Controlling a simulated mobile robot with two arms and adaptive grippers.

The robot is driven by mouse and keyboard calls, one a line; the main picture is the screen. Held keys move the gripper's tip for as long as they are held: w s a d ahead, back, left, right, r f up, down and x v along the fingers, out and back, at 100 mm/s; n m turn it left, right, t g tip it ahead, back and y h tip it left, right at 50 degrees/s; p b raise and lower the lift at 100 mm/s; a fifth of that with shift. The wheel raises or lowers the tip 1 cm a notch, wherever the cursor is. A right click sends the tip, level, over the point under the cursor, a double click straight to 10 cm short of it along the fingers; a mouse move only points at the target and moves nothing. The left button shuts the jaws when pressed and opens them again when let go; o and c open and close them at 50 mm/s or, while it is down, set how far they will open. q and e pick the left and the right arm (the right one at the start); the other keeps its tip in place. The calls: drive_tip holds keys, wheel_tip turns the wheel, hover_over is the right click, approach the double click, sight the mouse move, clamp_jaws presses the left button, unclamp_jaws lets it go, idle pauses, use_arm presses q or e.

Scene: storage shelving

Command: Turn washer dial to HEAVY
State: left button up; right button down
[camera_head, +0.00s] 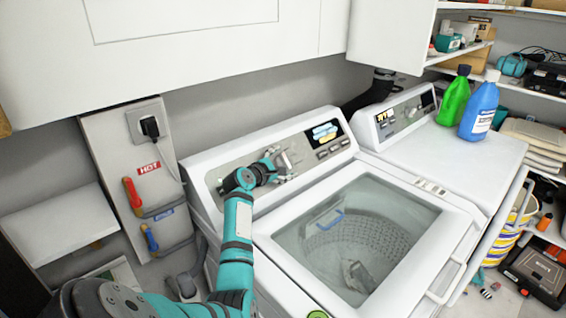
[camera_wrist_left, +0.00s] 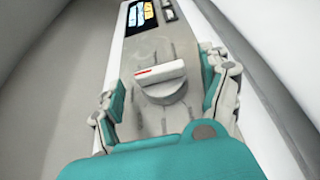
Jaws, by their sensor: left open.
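The washer (camera_head: 262,240) is a white top-loader with its control panel along the back. Its dial (camera_wrist_left: 163,84) shows in the left wrist view as a white knob with a raised bar handle and a red mark at the bar's left end. My left gripper (camera_head: 283,164) is at the panel in the head view; the wrist view shows its fingers (camera_wrist_left: 160,98) open, one on each side of the dial, apart from the bar. In the head view the gripper partly covers the dial. The label HEAVY is not readable in either view. My right gripper is not in view.
A lit display (camera_head: 324,132) and buttons sit right of the dial. The washer's glass lid (camera_head: 357,240) is closed. A dryer (camera_head: 450,150) stands at right with green (camera_head: 454,97) and blue (camera_head: 480,108) bottles on it. White cabinets (camera_head: 180,50) hang above.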

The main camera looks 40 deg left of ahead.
use_arm(q)
drive_tip(key=shift+w+a+f, duration=0.1)
drive_tip(key=shift+w, duration=0.3)
drive_tip(key=c, duration=1.2)
drive_tip(key=shift+o, duration=0.2)
drive_tip(key=shift+r+p, duration=0.2)
drive_tip(key=shift+p, duration=0.35)
drive_tip(key=m+h+p, duration=0.1)
drive_tip(key=m+g+h+p, duration=0.1)
drive_tip(key=p, duration=0.1)
drive_tip(key=m+g+h+p, duration=0.1)
drive_tip(key=shift+a+r+p, duration=0.25)
drive_tip(key=shift+r+p, duration=0.1)
drive_tip(key=shift+w+a+m+g+h+p, duration=0.15)
drive_tip(key=shift+m+g+h+p, duration=0.5)
drive_tip(key=shift+g, duration=0.35)
drive_tip(key=shift+f+m+g+h, duration=0.1)
drive_tip(key=shift+m+g+h, duration=0.45)
drive_tip(key=shift+g, duration=0.15)
drive_tip(key=o, duration=1.2)
drive_tip(key=shift+w, duration=0.1)
drive_tip(key=shift+c, duration=0.2)
